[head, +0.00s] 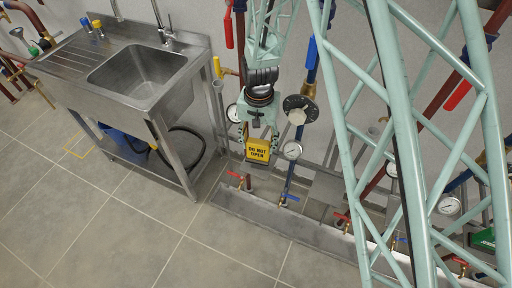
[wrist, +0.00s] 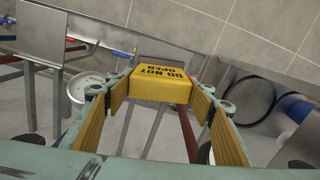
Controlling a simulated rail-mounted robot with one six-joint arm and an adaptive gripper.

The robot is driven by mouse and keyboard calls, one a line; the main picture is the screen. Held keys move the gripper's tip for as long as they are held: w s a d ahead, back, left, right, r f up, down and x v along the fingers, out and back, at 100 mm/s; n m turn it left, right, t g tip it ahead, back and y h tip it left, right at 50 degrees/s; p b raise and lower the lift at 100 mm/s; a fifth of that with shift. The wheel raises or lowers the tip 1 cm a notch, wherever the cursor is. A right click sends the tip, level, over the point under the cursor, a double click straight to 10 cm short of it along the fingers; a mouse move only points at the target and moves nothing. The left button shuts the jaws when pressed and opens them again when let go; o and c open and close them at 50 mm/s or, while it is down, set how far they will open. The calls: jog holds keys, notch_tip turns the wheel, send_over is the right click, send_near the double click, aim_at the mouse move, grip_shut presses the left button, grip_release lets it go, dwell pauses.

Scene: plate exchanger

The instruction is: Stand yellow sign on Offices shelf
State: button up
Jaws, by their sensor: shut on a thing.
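The yellow sign (head: 258,150) reads "DO NOT OPEN" in black. My gripper (head: 261,141) points down and is shut on it, in front of the pipes and right of the sink. In the wrist view the sign (wrist: 160,87) sits between the two yellow-padded fingers of my gripper (wrist: 166,95), its printed face towards the top of the picture. The sign hangs above the floor channel, apart from the surfaces below. No shelf marked Offices can be made out in either view.
A steel sink unit (head: 108,83) stands at left, with a blue container (head: 124,143) and black hose on its lower shelf. Pipes with red and blue valve handles and gauges (head: 292,150) stand close around my gripper. A low steel channel (head: 272,222) runs along the floor. The tiled floor (head: 110,220) in front is clear.

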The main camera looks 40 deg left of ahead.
aim_at(259, 149)
jog(key=shift+w+a, duration=0.1)
jog(key=shift+w, duration=0.3)
jog(key=shift+f+b, duration=0.7)
jog(key=shift+f, duration=0.7)
jog(key=shift+f+b, duration=0.3)
jog(key=shift+f, duration=0.3)
jog(key=o, duration=1)
jog(key=shift+r, duration=0.15)
notch_tip(259, 149, up, 10)
jog(key=shift+r, duration=0.85)
